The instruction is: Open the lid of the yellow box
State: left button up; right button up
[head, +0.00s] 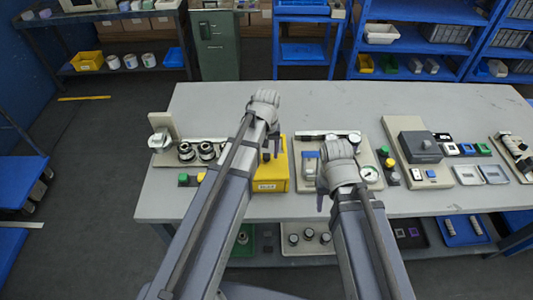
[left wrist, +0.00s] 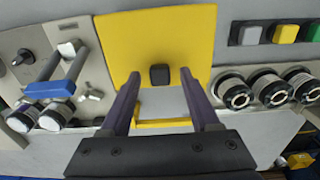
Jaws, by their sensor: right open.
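The yellow box (head: 271,177) stands on the table in the middle of the head view, partly hidden by my left arm. In the left wrist view its flat yellow lid (left wrist: 180,40) has a small black knob (left wrist: 159,74). The lid looks closed. My left gripper (head: 270,143) is over the box. In the left wrist view its fingers (left wrist: 160,78) are open, one on each side of the knob, with gaps to it. My right gripper (head: 321,196) is open in front of the device with the gauge, right of the box; its fingertips are mostly hidden.
Left of the box are several round knobs (head: 186,152) on a fixture and coloured buttons (head: 184,179). To the right are a gauge (head: 370,174), a grey block (head: 420,146) on a beige panel, and small parts. Bare tabletop (head: 215,110) lies behind these things.

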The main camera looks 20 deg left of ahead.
pick_arm(q)
grip_shut()
dwell(0.3)
dwell(1.0)
